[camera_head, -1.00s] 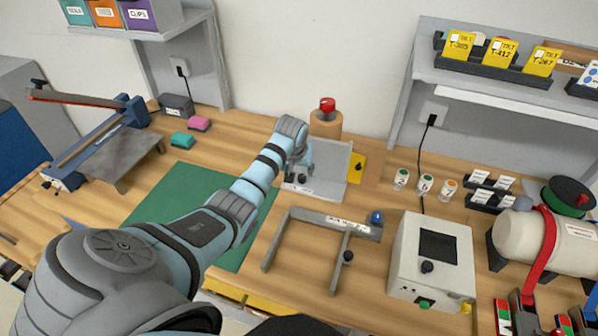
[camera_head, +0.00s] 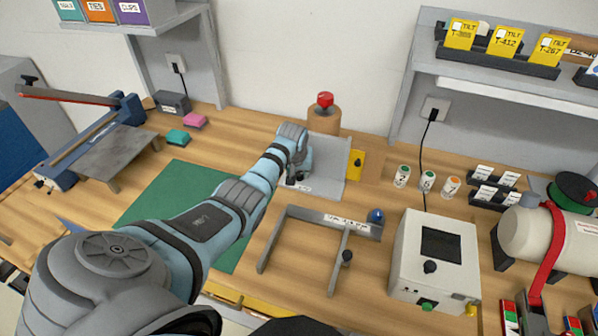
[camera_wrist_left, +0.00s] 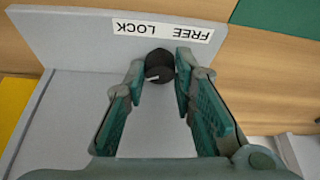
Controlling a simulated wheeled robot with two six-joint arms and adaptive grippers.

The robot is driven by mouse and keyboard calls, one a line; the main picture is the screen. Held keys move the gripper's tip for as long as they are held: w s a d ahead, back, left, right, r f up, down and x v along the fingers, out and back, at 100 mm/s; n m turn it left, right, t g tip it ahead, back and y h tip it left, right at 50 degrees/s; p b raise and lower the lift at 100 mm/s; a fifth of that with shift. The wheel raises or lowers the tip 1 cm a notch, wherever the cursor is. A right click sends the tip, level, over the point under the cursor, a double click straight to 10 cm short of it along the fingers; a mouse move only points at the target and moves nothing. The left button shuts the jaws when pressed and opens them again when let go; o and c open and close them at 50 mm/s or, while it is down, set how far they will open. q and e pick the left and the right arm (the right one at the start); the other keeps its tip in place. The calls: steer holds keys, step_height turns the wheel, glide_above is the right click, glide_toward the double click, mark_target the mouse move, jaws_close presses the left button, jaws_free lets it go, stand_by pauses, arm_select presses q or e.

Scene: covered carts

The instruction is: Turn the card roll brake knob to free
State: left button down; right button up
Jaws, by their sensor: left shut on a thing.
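The brake knob (camera_wrist_left: 159,64) is small, round and black with a white pointer mark. It sits on a grey upright plate (camera_wrist_left: 75,42) of the metal bracket, beside a white label (camera_wrist_left: 163,30) reading FREE and LOCK, upside down in the left wrist view. My left gripper (camera_wrist_left: 159,68) has its two teal-padded fingers on either side of the knob and is shut on it. The pointer mark faces the lower left in that view. In the head view my left gripper (camera_head: 297,175) is at the bracket (camera_head: 328,166) and largely hides the knob. My right gripper is not in view.
A yellow plate (camera_head: 355,165) stands right of the bracket, and a red button on a wooden block (camera_head: 323,118) behind it. A grey frame (camera_head: 310,219) with a blue ball lies in front. A white box (camera_head: 436,265) and small jars (camera_head: 427,181) stand to the right.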

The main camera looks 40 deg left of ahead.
arm_select(q)
steer(key=shift+n, duration=0.5)
stand_by(0.4)
steer(key=shift+n+g+y, duration=0.3)
steer(key=shift+n+y, duration=0.1)
steer(key=shift+n, duration=0.2)
steer(key=shift+f+n+y, duration=0.1)
steer(key=shift+n+y, duration=0.2)
steer(key=shift+n, duration=0.6)
steer(key=n+b, duration=0.1)
steer(key=n+g+b, duration=0.1)
steer(key=n+b, duration=0.1)
steer(key=shift+w+f+y, duration=0.15)
steer(key=shift+y, duration=0.15)
steer(key=shift+d+n+g+b, duration=0.15)
steer(key=shift+n+g+b, duration=0.45)
steer(key=shift+n+b, duration=0.65)
steer(key=shift+r, duration=0.2)
steer(key=c, duration=1.3)
jaws_free()
steer(key=shift+c, duration=0.2)
